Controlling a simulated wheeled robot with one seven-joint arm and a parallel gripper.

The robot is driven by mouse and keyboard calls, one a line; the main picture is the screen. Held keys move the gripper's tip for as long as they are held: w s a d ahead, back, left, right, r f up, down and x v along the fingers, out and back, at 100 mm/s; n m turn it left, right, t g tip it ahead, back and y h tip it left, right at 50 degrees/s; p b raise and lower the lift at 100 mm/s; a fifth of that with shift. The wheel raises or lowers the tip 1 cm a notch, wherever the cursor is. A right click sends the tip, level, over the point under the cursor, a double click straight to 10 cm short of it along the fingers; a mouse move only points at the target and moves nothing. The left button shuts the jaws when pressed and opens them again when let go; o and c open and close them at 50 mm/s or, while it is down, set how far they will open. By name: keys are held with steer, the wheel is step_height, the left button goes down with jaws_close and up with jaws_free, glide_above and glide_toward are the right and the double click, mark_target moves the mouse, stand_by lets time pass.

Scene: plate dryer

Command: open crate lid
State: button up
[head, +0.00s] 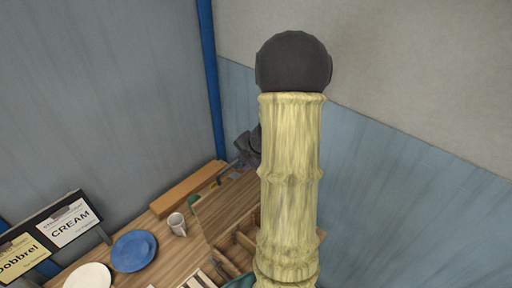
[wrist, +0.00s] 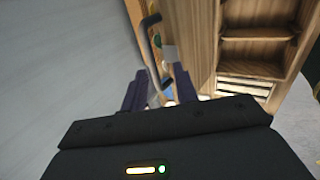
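The wooden crate (head: 228,244) stands on the table in the head view, partly hidden behind my arm. Its divided inside shows, and the wrist view shows its compartments (wrist: 256,48) at the right. A wooden panel (head: 222,210) that looks like the lid stands raised beside the compartments. My gripper (head: 248,150) is above this panel, partly hidden by my arm. In the wrist view my gripper (wrist: 161,92) has its two dark fingers apart. A curved grey metal handle (wrist: 150,42) reaches down towards the gap between them; I cannot tell whether they touch it.
A blue plate (head: 134,250), a white plate (head: 88,277) and a pale mug (head: 177,224) stand on the table left of the crate. Label signs (head: 68,224) stand at the far left. Walls with a blue post (head: 211,80) rise behind.

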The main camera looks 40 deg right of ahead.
steer(key=a+v, duration=0.1)
steer(key=v, duration=0.9)
steer(key=shift+d+r, duration=0.35)
steer(key=shift+d, duration=0.2)
steer(key=shift+s, duration=0.35)
steer(key=shift+w, duration=0.1)
steer(key=s+a+f+m+g+b, duration=0.1)
steer(key=s+a+f+m+b, duration=0.2)
steer(key=a+f+m+b, duration=0.5)
steer(key=s+a+f+m+g+h+b, duration=0.1)
steer(key=s+a+f+m+b, duration=0.3)
steer(key=a+f+m+b, duration=0.5)
steer(key=a+f+m+g, duration=0.1)
steer(key=a+f+m, duration=0.1)
steer(key=a+f, duration=0.2)
steer(key=shift+a+f+m+g, duration=0.3)
steer(key=shift+a+f+m, duration=0.1)
steer(key=shift+a, duration=0.65)
